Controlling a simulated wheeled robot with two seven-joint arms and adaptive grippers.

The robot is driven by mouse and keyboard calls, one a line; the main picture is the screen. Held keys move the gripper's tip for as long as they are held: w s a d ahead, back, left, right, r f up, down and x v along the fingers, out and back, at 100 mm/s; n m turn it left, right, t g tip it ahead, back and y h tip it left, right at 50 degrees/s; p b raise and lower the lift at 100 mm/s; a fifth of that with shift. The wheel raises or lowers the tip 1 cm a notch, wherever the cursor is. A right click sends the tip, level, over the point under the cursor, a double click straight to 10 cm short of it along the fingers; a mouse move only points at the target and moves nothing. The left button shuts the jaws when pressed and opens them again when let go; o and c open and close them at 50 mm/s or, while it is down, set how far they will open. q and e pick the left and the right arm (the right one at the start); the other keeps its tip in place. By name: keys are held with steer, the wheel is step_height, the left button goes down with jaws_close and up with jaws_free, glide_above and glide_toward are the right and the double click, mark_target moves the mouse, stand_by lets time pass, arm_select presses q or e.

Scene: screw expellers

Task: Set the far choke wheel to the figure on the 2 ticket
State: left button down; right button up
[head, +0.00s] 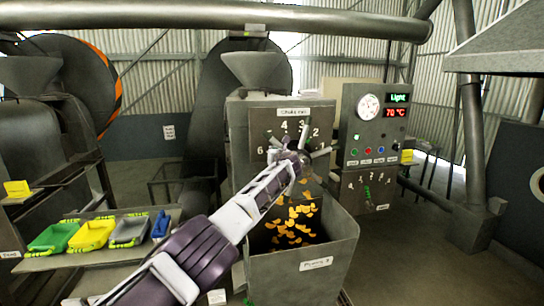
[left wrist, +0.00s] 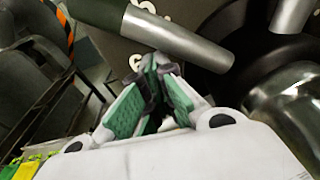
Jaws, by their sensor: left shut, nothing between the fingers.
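A choke wheel with dark hub and pale metal spokes (head: 321,153) sits on the grey press front, below a white label and a dial with figures including 6, 4, 3 and 2. My left gripper (head: 301,160) is at the wheel and hides much of it, including any pointer. In the left wrist view its green-padded fingers (left wrist: 160,88) are shut and empty, just below a metal spoke (left wrist: 180,35). I cannot tell whether they touch it. Yellow tickets stand at the left (head: 17,188) and right (head: 407,155); their writing is too small to read. My right gripper is out of view.
A bin (head: 338,245) with orange flakes stands below the wheel. A control box (head: 376,125) with gauge and red "70 °C" display is to its right, above a small numbered panel (head: 366,190). Coloured trays (head: 92,235) lie on a left shelf. Open floor lies right of the bin.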

arm_select(q)
steer(key=shift+r, duration=0.1)
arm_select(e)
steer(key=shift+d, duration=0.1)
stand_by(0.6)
arm_select(q)
steer(key=a+f+p, duration=0.1)
steer(key=a+f, duration=0.1)
steer(key=a, duration=0.1)
steer(key=shift+f, duration=0.35)
steer(key=d+f+p+v, duration=0.1)
steer(key=v, duration=0.9)
steer(key=shift+r, duration=0.2)
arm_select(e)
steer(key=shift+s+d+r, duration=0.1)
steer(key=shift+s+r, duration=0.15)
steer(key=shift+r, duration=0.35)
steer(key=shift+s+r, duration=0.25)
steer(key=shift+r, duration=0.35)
arm_select(q)
steer(key=shift+w+d, duration=0.1)
